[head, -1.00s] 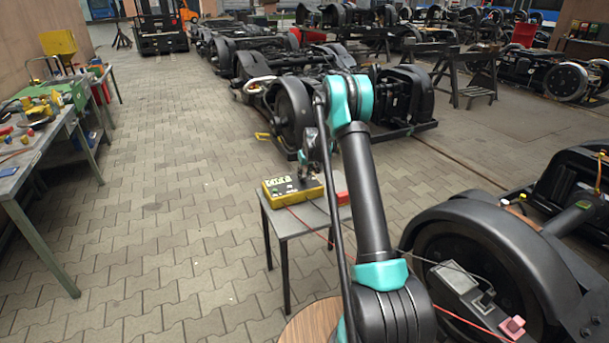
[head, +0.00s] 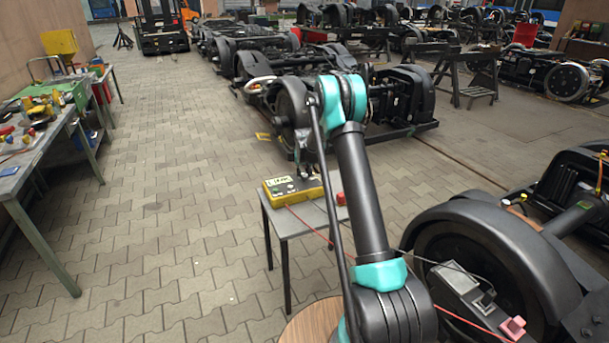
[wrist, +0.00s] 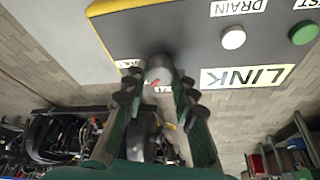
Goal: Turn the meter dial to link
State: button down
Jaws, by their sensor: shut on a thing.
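The meter is a yellow box with a dark top (head: 290,196) on a small grey table in the head view. Its grey panel (wrist: 190,35) fills the top of the wrist view. My gripper (wrist: 157,88) is shut on the grey round dial (wrist: 158,70), one finger on each side. A red pointer mark shows on the dial, and small labels around it are partly hidden by the fingers. A white plate with LINK (wrist: 247,77) in large letters is right of the dial. In the head view my gripper (head: 312,172) is over the meter's far side.
On the panel, a white button (wrist: 232,37) is by a DRAIN label and a green button (wrist: 303,33) by a partly cut-off label. A red object (head: 341,199) and a red cable lie by the meter on the table (head: 300,222). A wheel bogie stands right.

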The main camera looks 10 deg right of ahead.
jog(key=c, duration=1.2)
grip_release()
jog(key=v, duration=1.2)
jog(key=s+d+r+n, duration=0.1)
jog(key=s+d+r, duration=0.15)
jog(key=s, duration=1.55)
jog(key=s+d+r, duration=0.2)
jog(key=s+r, duration=0.1)
jog(key=s, duration=1.6)
jog(key=s+f, duration=0.2)
jog(key=s, duration=0.4)
jog(key=s+f, duration=0.2)
jog(key=s, duration=0.5)
jog(key=shift+f+y, duration=0.3)
